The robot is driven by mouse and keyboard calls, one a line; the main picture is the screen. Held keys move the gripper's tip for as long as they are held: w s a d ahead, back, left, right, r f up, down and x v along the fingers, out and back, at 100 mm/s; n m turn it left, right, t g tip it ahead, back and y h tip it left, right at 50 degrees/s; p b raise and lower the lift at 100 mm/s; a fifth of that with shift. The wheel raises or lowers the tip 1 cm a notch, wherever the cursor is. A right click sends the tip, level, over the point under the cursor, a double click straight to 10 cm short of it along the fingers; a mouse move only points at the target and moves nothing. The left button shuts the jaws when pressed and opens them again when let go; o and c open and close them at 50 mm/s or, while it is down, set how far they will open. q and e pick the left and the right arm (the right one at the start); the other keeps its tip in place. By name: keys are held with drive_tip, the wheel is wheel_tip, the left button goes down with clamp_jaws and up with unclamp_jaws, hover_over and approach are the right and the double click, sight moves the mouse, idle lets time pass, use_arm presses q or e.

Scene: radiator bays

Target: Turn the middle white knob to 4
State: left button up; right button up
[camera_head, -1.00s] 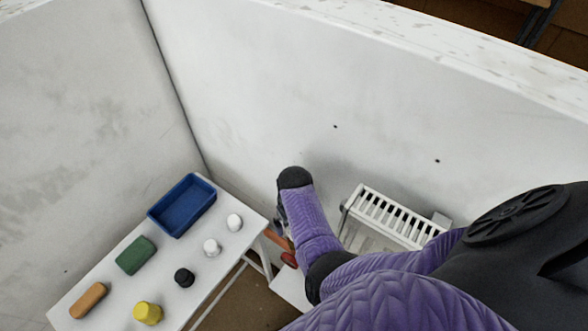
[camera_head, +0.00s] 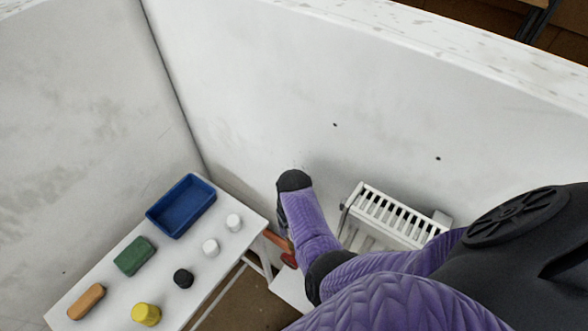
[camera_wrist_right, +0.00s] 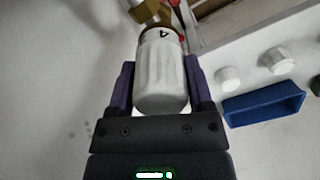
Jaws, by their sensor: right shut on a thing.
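A white ribbed knob (camera_wrist_right: 160,80) fills the middle of the right wrist view, fitted to a brass valve (camera_wrist_right: 150,12). A dark numeral 4 shows on its collar near the brass. My right gripper (camera_wrist_right: 160,72) is shut on this knob, with one finger along each side. In the head view my purple right arm covers the knob, and the gripper is mostly hidden behind the arm. I cannot tell from these views which knob in the row of bays it is. My left gripper is not in view.
A white radiator (camera_head: 392,218) is against the wall, right of my forearm. A white table (camera_head: 110,268) at left holds a blue tray (camera_head: 182,206), two loose white knobs (camera_head: 234,222), a black knob (camera_head: 184,279), a yellow knob (camera_head: 146,314), a green block (camera_head: 134,256) and an orange piece (camera_head: 87,301).

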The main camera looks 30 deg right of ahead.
drive_tip(key=m+p, duration=0.1)
drive_tip(key=m, duration=0.3)
drive_tip(key=shift+r+p, duration=0.1)
drive_tip(key=shift+p, duration=0.2)
drive_tip(key=m+p, duration=0.1)
drive_tip(key=m, duration=0.4)
drive_tip(key=shift+m, duration=0.5)
drive_tip(key=o, duration=1.3)
drive_tip(key=shift+c, duration=0.2)
wheel_tip(320, 180, up, 10)
drive_tip(key=p, duration=0.6)
